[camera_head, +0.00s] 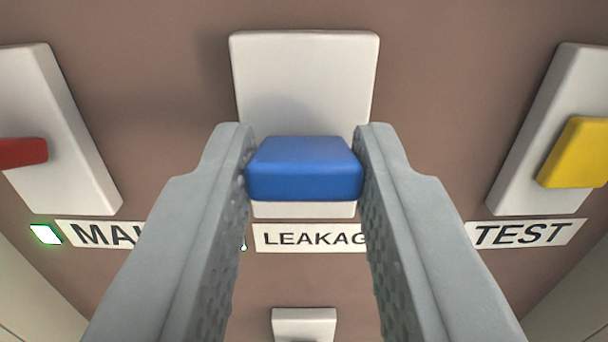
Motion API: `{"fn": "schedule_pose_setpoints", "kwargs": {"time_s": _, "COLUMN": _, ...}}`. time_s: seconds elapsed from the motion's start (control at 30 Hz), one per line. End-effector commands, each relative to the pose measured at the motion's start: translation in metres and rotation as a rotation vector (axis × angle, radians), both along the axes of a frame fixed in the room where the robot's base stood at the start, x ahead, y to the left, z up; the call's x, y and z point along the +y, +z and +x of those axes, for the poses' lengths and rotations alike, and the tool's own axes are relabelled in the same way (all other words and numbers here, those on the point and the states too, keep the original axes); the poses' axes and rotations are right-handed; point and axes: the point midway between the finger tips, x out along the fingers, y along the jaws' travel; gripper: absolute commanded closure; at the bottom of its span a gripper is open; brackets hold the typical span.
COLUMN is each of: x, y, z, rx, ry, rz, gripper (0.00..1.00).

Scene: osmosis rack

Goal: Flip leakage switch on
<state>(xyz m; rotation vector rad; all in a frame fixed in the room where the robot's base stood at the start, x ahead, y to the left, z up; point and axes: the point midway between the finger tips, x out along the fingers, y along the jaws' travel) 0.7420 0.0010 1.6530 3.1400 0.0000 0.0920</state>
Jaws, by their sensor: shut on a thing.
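The leakage switch has a blue handle (305,168) on an upright white plate (304,75). The handle sits toward the lower part of its plate. The label "LEAKAG…" (310,238) is below it, its right end hidden by my finger. My gripper (305,165) is shut on the blue handle, one grey finger against each side.
To the left is a red switch (22,153) on a white plate, above a partly hidden "MAI…" label (97,234) with a lit indicator (46,234). To the right is a yellow switch (577,153) above a "TEST" label (524,234). Another white plate (304,325) shows at the bottom.

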Motion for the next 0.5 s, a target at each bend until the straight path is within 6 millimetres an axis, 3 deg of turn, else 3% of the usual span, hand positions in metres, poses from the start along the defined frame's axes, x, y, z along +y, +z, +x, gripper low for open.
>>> {"fn": "schedule_pose_setpoints", "kwargs": {"time_s": 0.5, "x": 0.0000, "y": 0.0015, "z": 0.0005, "rx": 0.034, "ry": 0.000, "rz": 0.000, "gripper": 0.96}}
